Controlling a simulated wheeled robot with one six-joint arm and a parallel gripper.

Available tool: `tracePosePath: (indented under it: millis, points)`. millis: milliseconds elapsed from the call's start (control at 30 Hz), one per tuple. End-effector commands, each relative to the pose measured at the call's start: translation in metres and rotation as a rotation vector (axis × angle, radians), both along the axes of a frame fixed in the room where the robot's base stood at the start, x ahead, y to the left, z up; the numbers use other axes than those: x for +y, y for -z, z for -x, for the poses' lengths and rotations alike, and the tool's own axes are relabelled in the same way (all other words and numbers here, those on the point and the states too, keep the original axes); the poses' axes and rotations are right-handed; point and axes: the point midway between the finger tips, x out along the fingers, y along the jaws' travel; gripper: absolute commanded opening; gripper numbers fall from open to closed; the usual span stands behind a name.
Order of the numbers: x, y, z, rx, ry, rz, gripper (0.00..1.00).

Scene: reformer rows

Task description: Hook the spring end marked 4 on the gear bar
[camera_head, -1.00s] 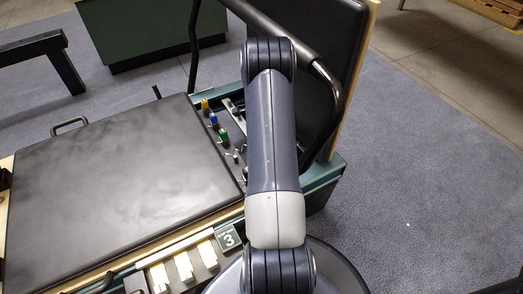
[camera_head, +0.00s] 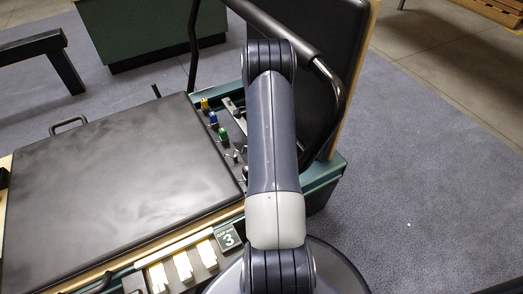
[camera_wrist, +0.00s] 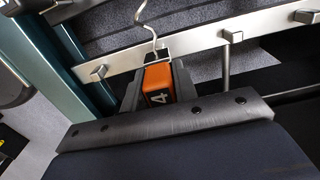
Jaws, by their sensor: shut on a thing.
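The orange spring end marked 4 (camera_wrist: 158,82) shows in the middle of the wrist view. My gripper (camera_wrist: 157,88) is shut on it, with a dark finger on each side. A bent wire hook (camera_wrist: 152,28) rises from the orange block and crosses in front of the pale gear bar (camera_wrist: 195,49). I cannot tell whether the hook touches the bar. The bar carries square pegs, one left of the hook (camera_wrist: 97,72) and another to its right (camera_wrist: 232,37). In the head view my arm hides the gripper and the spring end.
The black padded carriage (camera_head: 115,180) fills the left of the head view. Yellow (camera_head: 205,104), blue (camera_head: 213,118) and green (camera_head: 223,135) spring ends stand beside it. A card marked 3 (camera_head: 229,238) is near its front corner. The carpet at right (camera_head: 430,180) is clear.

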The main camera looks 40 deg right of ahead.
Motion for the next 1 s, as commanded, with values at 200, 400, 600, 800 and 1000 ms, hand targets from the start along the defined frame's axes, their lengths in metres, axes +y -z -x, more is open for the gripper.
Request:
tracePosePath:
  millis: [200, 400, 600, 800, 1000]
  points:
    - [0.000, 0.008, 0.000, -0.001, 0.000, 0.000, 0.09]
    - [0.000, 0.014, 0.000, -0.001, 0.000, 0.000, 0.09]
    - [0.000, 0.020, 0.000, -0.001, 0.000, 0.000, 0.09]
    - [0.000, 0.026, 0.000, 0.000, 0.000, 0.000, 0.09]
    - [0.000, 0.032, 0.000, 0.000, 0.000, 0.000, 0.09]
